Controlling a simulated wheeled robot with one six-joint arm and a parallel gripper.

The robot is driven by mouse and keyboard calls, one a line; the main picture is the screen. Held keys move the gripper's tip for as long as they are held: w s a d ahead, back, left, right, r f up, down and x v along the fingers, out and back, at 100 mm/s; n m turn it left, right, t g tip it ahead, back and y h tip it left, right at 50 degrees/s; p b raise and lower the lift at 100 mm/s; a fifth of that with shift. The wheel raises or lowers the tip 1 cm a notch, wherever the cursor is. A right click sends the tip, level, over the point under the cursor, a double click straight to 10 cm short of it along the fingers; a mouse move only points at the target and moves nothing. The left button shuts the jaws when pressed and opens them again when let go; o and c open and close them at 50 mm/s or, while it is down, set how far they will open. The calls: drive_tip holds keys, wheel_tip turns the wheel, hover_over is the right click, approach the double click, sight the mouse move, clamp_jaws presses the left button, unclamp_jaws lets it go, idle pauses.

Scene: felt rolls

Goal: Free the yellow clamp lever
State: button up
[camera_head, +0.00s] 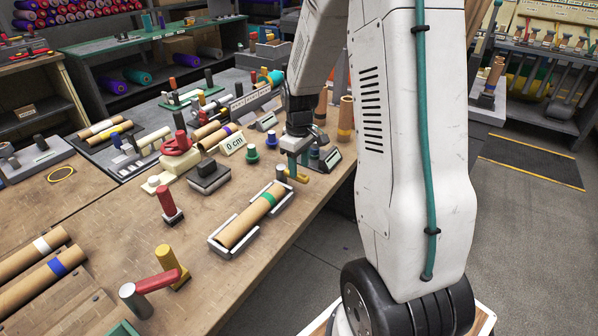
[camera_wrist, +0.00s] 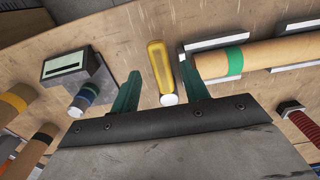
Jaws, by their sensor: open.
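A yellow lever (camera_wrist: 158,62) with a pale round end lies between my gripper's two green fingers in the wrist view. In the head view a small part of the yellow lever (camera_head: 299,177) shows at the table's front edge, beneath my gripper (camera_head: 293,168). My gripper (camera_wrist: 157,68) is open, with a finger on each side of the lever and visible gaps. Whether its tips reach down to the lever's height I cannot tell. What holds the lever is hidden.
A cardboard roll with a green band (camera_head: 269,199) lies in a grey cradle (camera_head: 217,247) to the left. A grey display unit (camera_head: 325,160) stands close on the right.

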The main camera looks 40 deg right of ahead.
drive_tip(key=shift+f, duration=1.45)
clamp_jaws()
